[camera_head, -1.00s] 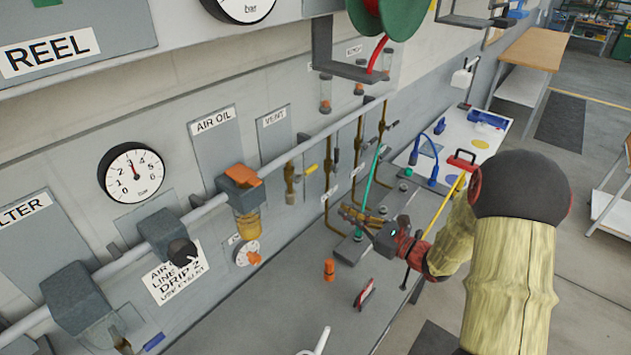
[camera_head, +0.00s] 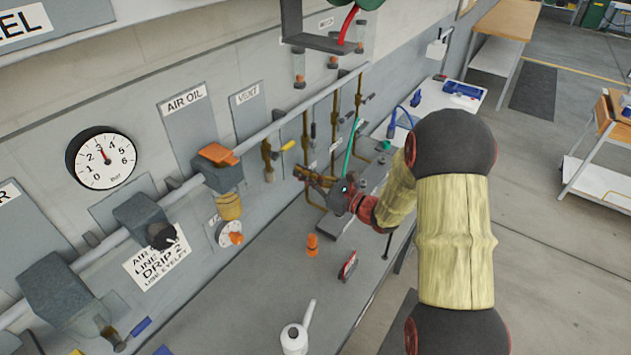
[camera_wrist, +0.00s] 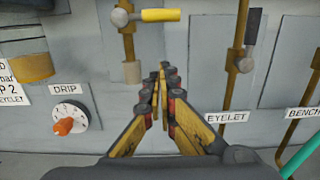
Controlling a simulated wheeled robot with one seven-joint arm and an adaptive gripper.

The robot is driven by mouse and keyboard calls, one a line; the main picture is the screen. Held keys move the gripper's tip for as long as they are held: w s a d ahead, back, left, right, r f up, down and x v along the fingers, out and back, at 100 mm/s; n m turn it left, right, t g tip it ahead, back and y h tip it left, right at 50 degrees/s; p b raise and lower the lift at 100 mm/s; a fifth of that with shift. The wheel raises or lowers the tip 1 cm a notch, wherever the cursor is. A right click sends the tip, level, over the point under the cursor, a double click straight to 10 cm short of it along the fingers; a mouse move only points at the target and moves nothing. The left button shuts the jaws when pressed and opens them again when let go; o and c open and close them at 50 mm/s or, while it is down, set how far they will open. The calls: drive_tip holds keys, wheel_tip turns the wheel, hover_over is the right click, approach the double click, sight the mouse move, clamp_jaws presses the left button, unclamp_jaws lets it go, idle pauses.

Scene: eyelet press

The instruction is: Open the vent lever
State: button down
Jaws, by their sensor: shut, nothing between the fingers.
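The vent lever is a yellow handle (camera_head: 288,146) on a short brass pipe below the VENT plate (camera_head: 248,95). In the wrist view the yellow handle (camera_wrist: 160,15) points sideways to the right from its round pivot, roughly level and across the pipe. My gripper (camera_head: 301,172) is shut and empty, with its fingers toward the wall. In the head view its tips appear just below and right of the lever. In the wrist view my gripper's tips (camera_wrist: 160,75) are below the handle, with a visible gap between them in the picture.
A grey-handled valve (camera_wrist: 246,50) on the EYELET pipe is to the right. The DRIP dial (camera_wrist: 68,117) with its orange knob is to the left. An orange fitting (camera_head: 312,245) and a white oil can (camera_head: 296,338) stand on the grey bench.

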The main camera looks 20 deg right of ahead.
sight(284, 149)
drive_tip(key=shift+w+a+r, duration=0.2)
drive_tip(key=shift+w+r, duration=0.1)
drive_tip(key=shift+r, duration=0.4)
drive_tip(key=shift+w+a+r, duration=0.2)
drive_tip(key=shift+w+r, duration=0.05)
drive_tip(key=shift+r, duration=0.4)
drive_tip(key=shift+w+a+r, duration=0.2)
drive_tip(key=shift+w+r, duration=0.1)
drive_tip(key=shift+r, duration=0.4)
drive_tip(key=shift+d, duration=0.15)
drive_tip(key=shift+r+n, duration=0.1)
drive_tip(key=shift+n, duration=0.2)
